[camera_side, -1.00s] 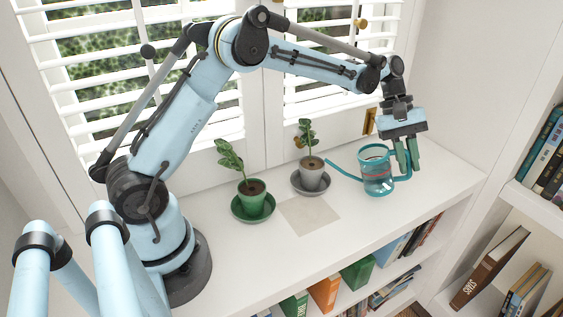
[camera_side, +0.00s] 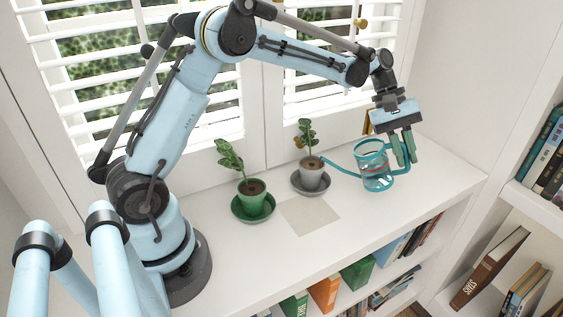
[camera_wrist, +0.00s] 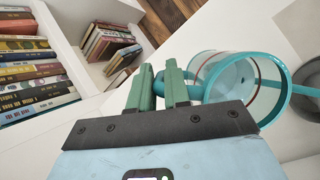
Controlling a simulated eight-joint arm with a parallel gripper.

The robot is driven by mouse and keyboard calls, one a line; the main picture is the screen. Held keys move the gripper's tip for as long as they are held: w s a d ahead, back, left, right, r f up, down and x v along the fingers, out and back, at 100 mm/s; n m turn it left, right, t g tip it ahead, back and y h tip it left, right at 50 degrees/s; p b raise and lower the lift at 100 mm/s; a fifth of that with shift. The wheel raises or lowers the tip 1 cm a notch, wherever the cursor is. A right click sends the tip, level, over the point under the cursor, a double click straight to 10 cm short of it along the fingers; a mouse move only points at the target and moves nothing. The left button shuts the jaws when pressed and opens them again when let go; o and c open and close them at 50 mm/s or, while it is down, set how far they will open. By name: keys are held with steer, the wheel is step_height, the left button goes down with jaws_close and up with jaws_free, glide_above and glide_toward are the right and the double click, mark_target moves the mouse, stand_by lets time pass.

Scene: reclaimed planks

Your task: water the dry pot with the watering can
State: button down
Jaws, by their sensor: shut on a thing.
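The watering can (camera_side: 374,180) is clear with teal rims, handle and spout. My gripper (camera_side: 404,150) is shut on its handle, at the can's right side. In the wrist view my green fingers (camera_wrist: 160,88) close around the teal handle, and the can (camera_wrist: 236,80) is seen from above. The can is slightly tilted, its spout pointing left toward a grey pot (camera_side: 311,177). The grey pot stands on a grey saucer, and its plant has a yellowish-brown leaf. A green pot (camera_side: 251,201) with a leafy plant stands on a green saucer to the left.
A pale square mat (camera_side: 309,214) lies bare on the white shelf top (camera_side: 290,262) in front of the pots. Shutters (camera_side: 110,90) stand behind. Books (camera_side: 357,274) fill the shelves below, and more stand at the right.

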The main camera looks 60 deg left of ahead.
steer(key=shift+s+a+r, duration=0.15)
steer(key=shift+s+r, duration=0.05)
steer(key=shift+r, duration=0.35)
stand_by(0.5)
steer(key=shift+g+y, duration=0.7)
steer(key=shift+g, duration=0.1)
steer(key=f, duration=0.1)
steer(key=w+d+f, duration=0.2)
steer(key=f, duration=0.1)
steer(key=shift+w, duration=0.15)
steer(key=shift+w+d+f+n+g+y, duration=0.4)
steer(key=shift+w+d+f+g+y, duration=0.2)
steer(key=shift+f+g+y, duration=0.15)
